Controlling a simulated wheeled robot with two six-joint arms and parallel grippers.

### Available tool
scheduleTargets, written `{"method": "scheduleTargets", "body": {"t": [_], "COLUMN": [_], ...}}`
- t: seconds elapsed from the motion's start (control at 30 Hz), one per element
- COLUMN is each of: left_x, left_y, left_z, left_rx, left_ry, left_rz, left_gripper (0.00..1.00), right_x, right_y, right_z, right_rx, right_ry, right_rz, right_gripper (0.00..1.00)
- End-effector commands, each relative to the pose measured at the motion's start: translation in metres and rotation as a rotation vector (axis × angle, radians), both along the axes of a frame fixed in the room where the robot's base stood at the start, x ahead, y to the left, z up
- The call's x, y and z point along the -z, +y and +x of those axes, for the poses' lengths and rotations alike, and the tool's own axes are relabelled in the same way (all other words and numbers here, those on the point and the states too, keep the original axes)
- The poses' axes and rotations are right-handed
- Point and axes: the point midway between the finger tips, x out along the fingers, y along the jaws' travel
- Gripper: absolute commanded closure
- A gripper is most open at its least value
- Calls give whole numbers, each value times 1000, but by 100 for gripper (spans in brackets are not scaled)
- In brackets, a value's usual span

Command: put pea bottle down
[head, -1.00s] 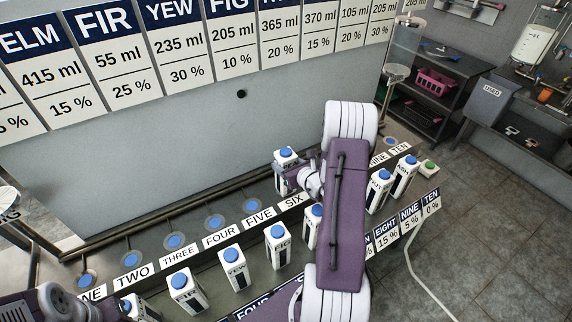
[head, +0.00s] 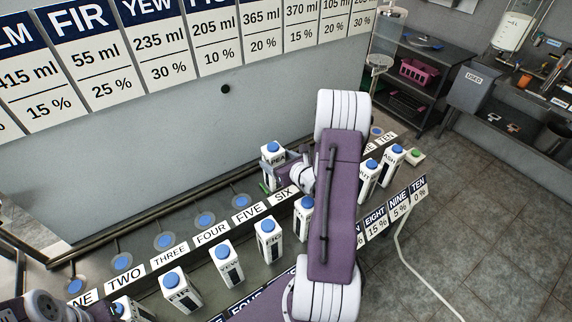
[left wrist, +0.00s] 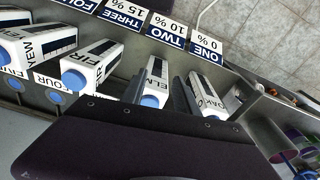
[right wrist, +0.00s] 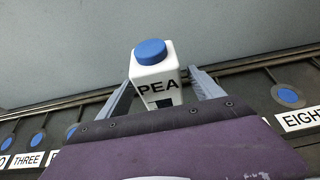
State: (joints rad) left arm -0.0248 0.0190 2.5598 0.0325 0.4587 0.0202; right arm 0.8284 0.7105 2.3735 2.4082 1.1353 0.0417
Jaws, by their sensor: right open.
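The pea bottle (head: 272,153), white with a blue cap and a PEA label, stands upright in the back row beyond the SIX label. In the right wrist view the pea bottle (right wrist: 156,75) is between the spread fingers of my right gripper (right wrist: 160,90). The right gripper (head: 281,174) is open around it; its fingers look apart from the bottle's sides. The bottle's foot is partly hidden. My left gripper (left wrist: 158,92) is near the ELM bottle (left wrist: 154,82), which shows between its fingers; whether they touch it is unclear.
Several white bottles stand in the front row, including FIR (head: 181,290), YEW (head: 226,262) and FIG (head: 268,240). Round blue pads (head: 205,220) lie bare along the back left. The NUT (head: 368,178) and ASH (head: 392,163) bottles stand right of my right arm.

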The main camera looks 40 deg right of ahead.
Motion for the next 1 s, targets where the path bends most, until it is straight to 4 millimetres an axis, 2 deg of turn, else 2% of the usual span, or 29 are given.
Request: {"method": "scheduleTargets", "body": {"t": [0.13,0.27,0.3,0.4,0.6,0.9,0.97,1.0], "left_x": [3,-23,-39,-63,-92,-97,-96,-96], "left_y": [0,0,0,0,0,0,0,0], "left_z": [0,0,0,0,0,0,0,0], "left_rx": [0,0,0,0,0,0,0,0], "left_ry": [0,1,0,0,0,0,0,0], "left_rz": [0,0,0,0,0,0,0,0], "left_gripper": [64,64,64,64,64,64,64,64], "right_x": [-14,-36,-39,-42,-41,-37,-43,-50], "right_y": [3,6,6,7,9,13,28,50], "right_z": [-35,-65,-66,-72,-83,-86,-79,-71], "right_rx": [6,6,1,-4,-1,-11,-79,-173], "right_ry": [-1,1,5,6,2,-2,-8,-12], "right_rz": [-1,5,8,8,5,-1,-5,-9], "right_gripper": [24,24,24,24,24,24,24,24]}}
